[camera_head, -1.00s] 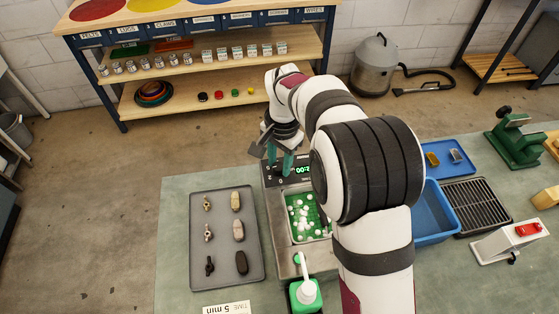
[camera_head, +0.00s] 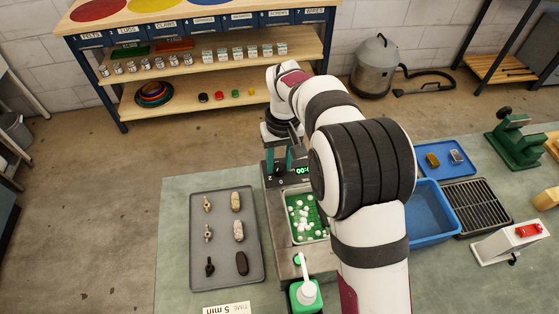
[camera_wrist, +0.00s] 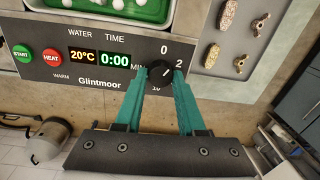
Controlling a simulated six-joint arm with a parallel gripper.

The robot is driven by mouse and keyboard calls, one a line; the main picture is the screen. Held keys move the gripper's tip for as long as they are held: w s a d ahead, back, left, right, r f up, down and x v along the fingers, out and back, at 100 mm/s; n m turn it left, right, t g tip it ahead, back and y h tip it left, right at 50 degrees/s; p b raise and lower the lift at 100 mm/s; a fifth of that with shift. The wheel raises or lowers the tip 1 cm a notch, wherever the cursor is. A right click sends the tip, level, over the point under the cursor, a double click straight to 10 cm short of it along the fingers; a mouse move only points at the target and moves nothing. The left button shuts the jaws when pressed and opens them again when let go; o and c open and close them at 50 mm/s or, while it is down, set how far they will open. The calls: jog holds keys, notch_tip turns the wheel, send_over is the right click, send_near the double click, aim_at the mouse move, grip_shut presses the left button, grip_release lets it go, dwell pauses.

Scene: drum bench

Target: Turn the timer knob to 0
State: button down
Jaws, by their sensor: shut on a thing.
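The dark timer knob (camera_wrist: 161,73) sits on the grey control panel (camera_wrist: 95,72) of the washer. My gripper (camera_wrist: 164,75) is shut on the knob, with one green finger on each side. A pale pointer mark shows on the knob; its exact heading is hard to tell. The labels 0, 2 and 10 show around it. The display (camera_wrist: 114,59) reads 0:00 in green, beside an orange 20°C. In the head view my gripper (camera_head: 280,172) is at the far left end of the panel, and the fingers partly hide the knob.
A green-lined basin (camera_head: 306,210) with white pellets adjoins the panel. A grey tray (camera_head: 225,273) with several small pieces lies to the left. A blue tub (camera_head: 432,238) stands to the right.

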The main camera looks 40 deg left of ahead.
aim_at(281, 164)
jog(key=n, duration=0.5)
jog(key=shift+n, duration=0.3)
dwell(0.5)
jog(key=c, duration=0.5)
grip_release()
jog(key=r, duration=1.6)
jog(key=shift+w, duration=0.4)
